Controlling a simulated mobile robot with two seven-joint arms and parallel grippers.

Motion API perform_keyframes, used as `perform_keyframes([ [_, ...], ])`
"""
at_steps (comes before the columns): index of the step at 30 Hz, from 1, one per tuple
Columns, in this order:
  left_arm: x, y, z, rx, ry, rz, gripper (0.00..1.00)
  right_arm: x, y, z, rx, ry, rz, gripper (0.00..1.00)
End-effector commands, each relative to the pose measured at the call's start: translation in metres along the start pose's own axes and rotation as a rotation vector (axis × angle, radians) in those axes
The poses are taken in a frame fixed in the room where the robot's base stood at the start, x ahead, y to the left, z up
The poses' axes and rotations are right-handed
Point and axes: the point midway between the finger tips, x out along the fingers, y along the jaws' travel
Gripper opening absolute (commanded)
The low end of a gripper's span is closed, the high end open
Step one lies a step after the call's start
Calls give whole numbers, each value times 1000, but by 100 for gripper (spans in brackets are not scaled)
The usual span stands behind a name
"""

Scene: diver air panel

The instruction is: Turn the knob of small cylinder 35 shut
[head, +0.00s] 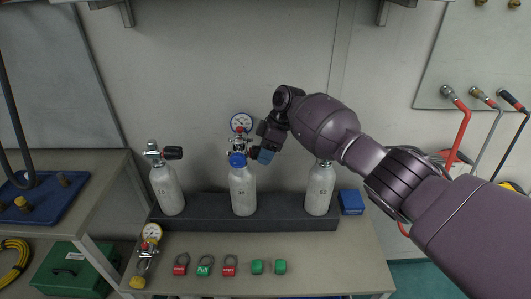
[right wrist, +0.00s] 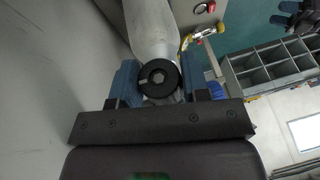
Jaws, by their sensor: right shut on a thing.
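Three small white cylinders stand upright in a dark rack (head: 280,206); their numbers are too small for me to read surely. The middle cylinder (head: 243,195) carries a regulator with a blue cap (head: 237,160) and a round gauge (head: 242,122). My right gripper (head: 263,151) reaches in from the right to this cylinder's valve. In the right wrist view its blue fingertips (right wrist: 158,82) are shut on the black round knob (right wrist: 157,73), one on each side. In the head view the gripper partly hides this knob.
The left cylinder (head: 168,190) has its own black knob (head: 173,153). The right cylinder (head: 319,192) is partly hidden by my arm. A blue box (head: 351,201) stands right of the rack.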

Motion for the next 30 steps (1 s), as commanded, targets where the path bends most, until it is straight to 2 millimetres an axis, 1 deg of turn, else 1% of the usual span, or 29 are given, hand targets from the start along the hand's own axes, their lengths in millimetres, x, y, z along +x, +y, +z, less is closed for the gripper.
perform_keyframes([
  [2,0,0,1,0,-1,0,43,1,0,0,1,-1,-1,19],
  [3,0,0,1,0,-1,0,43,1,0,0,1,-1,-1,47],
  [7,-1,0,2,0,-5,-1,43,1,0,0,0,-1,-1,67],
  [8,-1,0,3,0,-5,-1,43,1,0,0,0,-1,0,68],
  [15,-1,0,4,0,-9,-1,43,0,0,0,0,0,1,68],
  [19,-2,0,4,-1,-8,-1,43,-7,0,0,-1,0,2,68],
  [23,-3,-1,2,-1,-5,-2,43,-24,0,0,0,0,4,68],
  [30,-4,-1,1,-1,-5,-2,43,-69,0,0,-1,0,4,68],
])
